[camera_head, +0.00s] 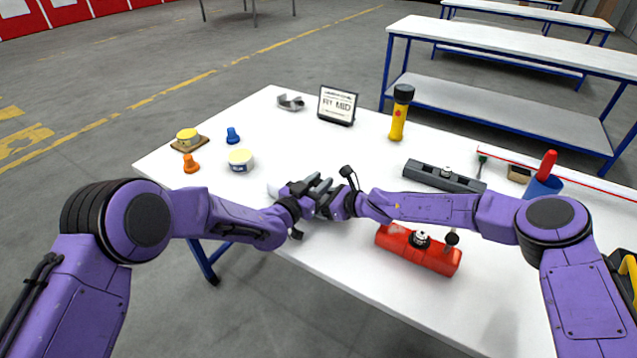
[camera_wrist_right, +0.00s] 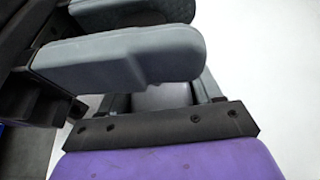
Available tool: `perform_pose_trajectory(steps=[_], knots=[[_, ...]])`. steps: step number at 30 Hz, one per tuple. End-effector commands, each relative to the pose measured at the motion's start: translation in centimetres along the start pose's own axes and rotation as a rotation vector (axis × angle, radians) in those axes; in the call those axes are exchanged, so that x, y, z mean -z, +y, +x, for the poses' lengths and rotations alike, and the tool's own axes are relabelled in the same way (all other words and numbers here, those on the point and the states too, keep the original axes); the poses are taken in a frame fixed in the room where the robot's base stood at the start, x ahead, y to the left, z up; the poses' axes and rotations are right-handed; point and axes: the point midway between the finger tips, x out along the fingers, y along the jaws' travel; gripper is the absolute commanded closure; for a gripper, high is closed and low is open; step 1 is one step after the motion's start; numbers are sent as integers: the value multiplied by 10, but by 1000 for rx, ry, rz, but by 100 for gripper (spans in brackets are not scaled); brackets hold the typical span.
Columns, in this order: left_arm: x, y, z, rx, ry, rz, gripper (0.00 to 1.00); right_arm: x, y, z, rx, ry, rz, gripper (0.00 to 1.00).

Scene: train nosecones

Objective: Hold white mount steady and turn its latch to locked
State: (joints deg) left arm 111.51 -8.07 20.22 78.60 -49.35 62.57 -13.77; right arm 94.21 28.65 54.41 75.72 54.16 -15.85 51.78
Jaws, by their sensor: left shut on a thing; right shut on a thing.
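The white mount (camera_head: 273,189) lies on the white table at the front middle. Only a pale end shows beside the grippers; the rest and its latch are hidden behind them. My left gripper (camera_head: 316,185) reaches in from the left and is shut on a part of the mount. My right gripper (camera_head: 326,204) comes in from the right, close against the left one, and is also shut on a part of it. In the right wrist view, large grey fingers (camera_wrist_right: 125,58) fill the upper left. A pale grey surface (camera_wrist_right: 162,96) shows between them and a dark bar. The latch's angle cannot be told.
A red mount (camera_head: 405,250) with a black knob sits right of the grippers; a dark grey mount (camera_head: 425,174) lies behind.

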Motion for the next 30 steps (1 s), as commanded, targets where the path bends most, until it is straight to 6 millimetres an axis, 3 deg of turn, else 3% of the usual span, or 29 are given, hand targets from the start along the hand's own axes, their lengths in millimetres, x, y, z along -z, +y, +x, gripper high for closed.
perform_pose_trajectory(steps=[6, 14, 15, 17, 26, 30], knots=[[1, 0, 0, 99, 1, 0, 100, -1, 0, 0, 0, -1, 1, 72], [0, 0, 0, 106, 0, 1, 100, -1, 0, 0, 0, -1, 1, 72], [0, 0, 0, 106, 0, 1, 66, -1, 0, 0, 0, -1, 1, 72], [0, 0, 0, 106, 0, 1, 47, -1, 0, 0, 1, -1, 1, 72], [0, 0, -2, 105, -1, 1, 47, -1, 0, 0, 0, -1, 0, 72], [0, 2, -18, 104, -3, 1, 47, -1, 0, 0, 0, -1, 0, 72]])
